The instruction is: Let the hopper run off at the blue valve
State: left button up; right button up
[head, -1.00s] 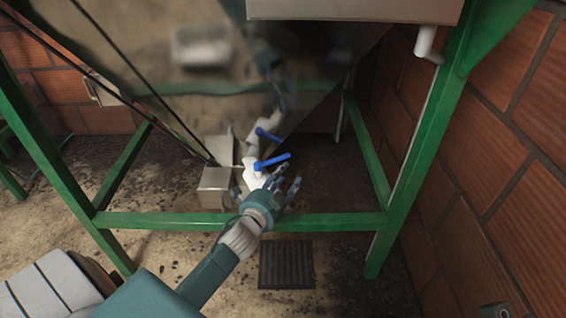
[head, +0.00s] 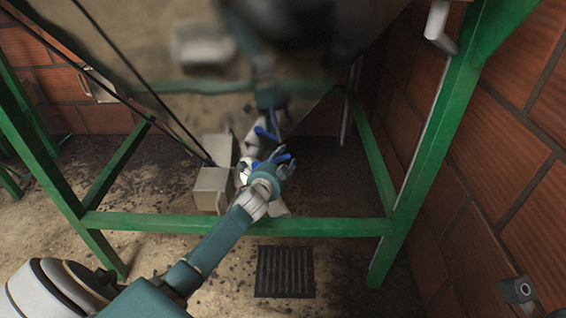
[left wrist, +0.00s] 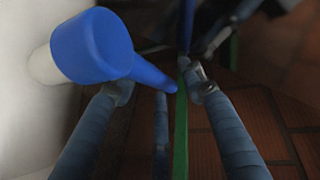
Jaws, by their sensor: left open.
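The blue valve lever (head: 280,158) sits on a white pipe low under the hopper (head: 190,110), whose sloping metal wall mirrors the lever and my arm. My left gripper (head: 282,166) is open at the lever, its fingers partly covering it. In the left wrist view the lever's blue hub (left wrist: 90,45) is large at upper left, and its arm slants right to end between the spread fingertips of my left gripper (left wrist: 160,88). I cannot tell whether any finger touches it. Which way the valve is set is not clear. My right gripper is not in view.
A green frame bar (head: 330,227) runs beneath my left forearm, with green legs on both sides. A floor grate (head: 285,271) lies in front of the frame. A brick wall (head: 500,170) closes the right side.

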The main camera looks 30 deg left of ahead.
pick_arm(q)
grip_shut()
